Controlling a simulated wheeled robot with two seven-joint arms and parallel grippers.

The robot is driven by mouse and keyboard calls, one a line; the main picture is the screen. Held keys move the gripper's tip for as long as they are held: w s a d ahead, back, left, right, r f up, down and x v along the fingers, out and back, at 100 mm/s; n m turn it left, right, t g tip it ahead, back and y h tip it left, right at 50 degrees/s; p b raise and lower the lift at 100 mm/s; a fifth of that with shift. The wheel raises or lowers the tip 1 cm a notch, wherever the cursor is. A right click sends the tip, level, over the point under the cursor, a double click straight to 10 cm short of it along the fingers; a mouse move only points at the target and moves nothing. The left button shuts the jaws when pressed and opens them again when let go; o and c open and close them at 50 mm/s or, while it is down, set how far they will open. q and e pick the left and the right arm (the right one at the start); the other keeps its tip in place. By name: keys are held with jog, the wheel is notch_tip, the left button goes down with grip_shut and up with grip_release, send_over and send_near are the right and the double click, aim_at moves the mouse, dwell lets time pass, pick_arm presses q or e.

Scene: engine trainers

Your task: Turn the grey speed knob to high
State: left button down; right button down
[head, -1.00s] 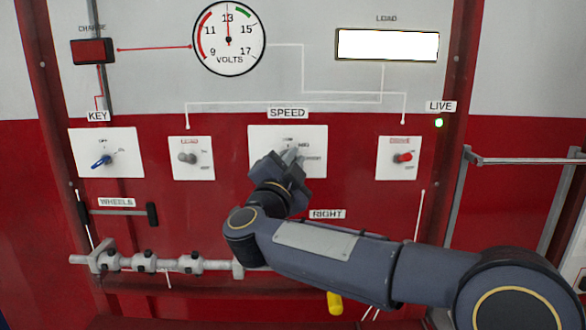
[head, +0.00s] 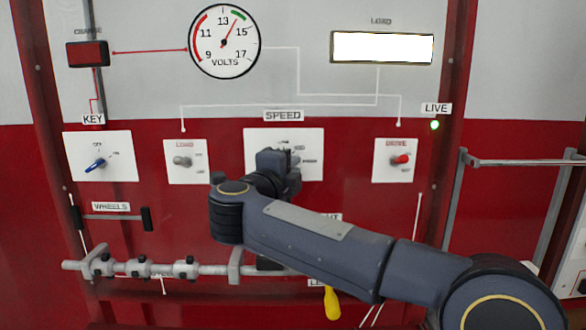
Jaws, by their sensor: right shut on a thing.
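The white SPEED plate (head: 262,138) is on the red panel, under the SPEED label (head: 283,116). My right gripper (head: 288,158) is at this plate, shut on the grey speed knob, which is mostly hidden behind the jaws. The knob's exact pointing direction cannot be made out. The volts dial (head: 224,42) above has its needle pointing up and right, between 13 and 15. My left gripper is not in view.
The blue key switch (head: 95,165) and grey load switch (head: 182,161) are to the left; the red drive switch (head: 401,160) is to the right. A green live lamp (head: 435,125) is lit. A horizontal rail (head: 215,270) runs below.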

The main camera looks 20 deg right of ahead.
jog(key=shift+w+a+f, duration=0.1)
jog(key=shift+a, duration=0.25)
jog(key=c, duration=1.6)
grip_release()
jog(key=shift+o, duration=0.7)
jog(key=shift+w+a, duration=0.15)
jog(key=shift+d, duration=0.2)
jog(key=v, duration=0.8)
jog(key=shift+b, duration=0.3)
jog(key=shift+d, duration=0.1)
